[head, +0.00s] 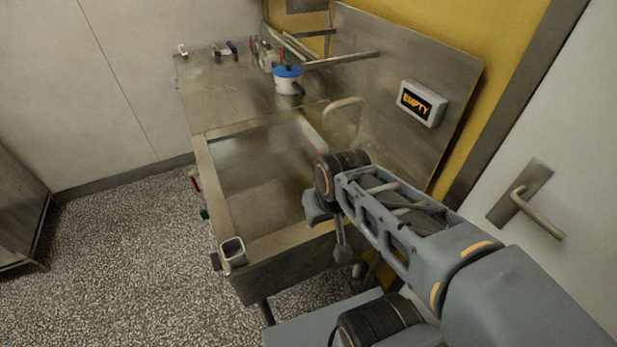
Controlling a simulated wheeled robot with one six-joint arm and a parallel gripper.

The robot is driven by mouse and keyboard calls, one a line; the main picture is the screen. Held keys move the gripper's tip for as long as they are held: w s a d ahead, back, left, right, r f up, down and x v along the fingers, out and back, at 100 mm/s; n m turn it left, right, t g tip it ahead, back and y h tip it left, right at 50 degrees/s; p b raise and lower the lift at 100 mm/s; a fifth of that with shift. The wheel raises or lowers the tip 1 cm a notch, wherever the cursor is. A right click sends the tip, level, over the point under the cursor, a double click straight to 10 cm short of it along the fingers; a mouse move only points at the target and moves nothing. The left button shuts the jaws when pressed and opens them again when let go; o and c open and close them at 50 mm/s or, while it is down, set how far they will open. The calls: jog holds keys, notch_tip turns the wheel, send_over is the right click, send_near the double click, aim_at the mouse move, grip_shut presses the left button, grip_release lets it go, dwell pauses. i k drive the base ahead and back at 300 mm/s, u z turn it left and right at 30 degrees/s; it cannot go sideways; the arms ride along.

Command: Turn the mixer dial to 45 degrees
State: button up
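I cannot pick out a mixer dial for certain in the head view. A curved metal spout (345,112) rises at the back right of a steel basin (232,170), partly behind my arm. A small red part (195,181) and a small green part (204,213) show on the basin's left outer side; both are too small to tell what they are. My gripper (343,246) hangs below my wrist at the basin's right front. Its fingers are small and partly hidden, so its opening does not show. I see nothing clearly held in it.
A blue-lidded pot (289,82) stands on the steel counter (220,98) behind the basin. A sign reading EMPTY (422,103) is on the steel back panel (400,65). A door handle (537,213) juts out at right. Speckled floor (130,250) is clear at left.

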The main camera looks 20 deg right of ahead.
aim_at(216, 260)
jog(key=u, duration=3.05)
jog(key=i, duration=2.5)
jog(key=z, duration=3.3)
